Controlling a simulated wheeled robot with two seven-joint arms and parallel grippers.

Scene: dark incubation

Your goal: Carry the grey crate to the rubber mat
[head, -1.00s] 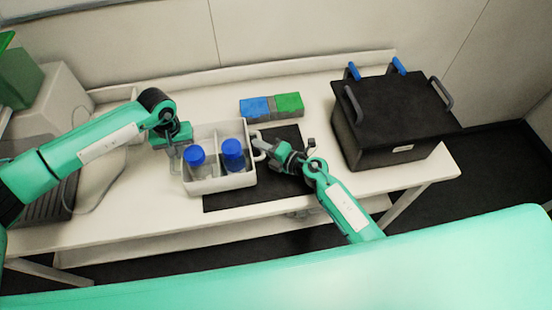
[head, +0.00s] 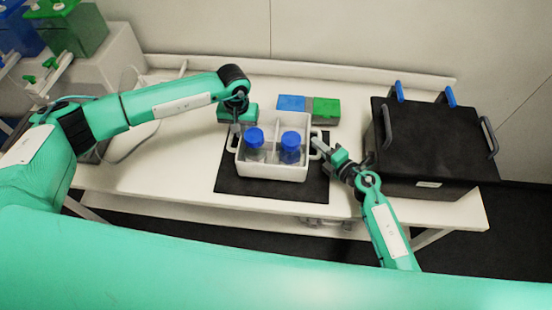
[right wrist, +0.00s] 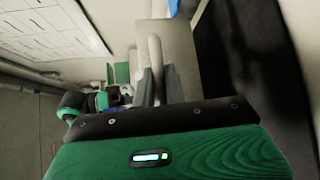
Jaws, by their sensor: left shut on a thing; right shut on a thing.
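The grey crate (head: 272,173) holds two blue-capped bottles, one on the left (head: 254,141) and one on the right (head: 290,147). It is level over the middle of the black rubber mat (head: 228,184). I cannot tell whether its base touches the mat. My left gripper (head: 236,130) is shut on the crate's left handle, which is mostly hidden. My right gripper (head: 324,150) is shut on the right handle. In the right wrist view, the fingers of my right gripper (right wrist: 160,88) close around that handle (right wrist: 155,52) beside the crate wall (right wrist: 182,58).
A blue block (head: 291,102) and a green block (head: 326,111) lie behind the crate. A large black-lidded box (head: 430,135) stands to the right, close to my right arm. Bare white table (head: 180,160) lies left of the mat.

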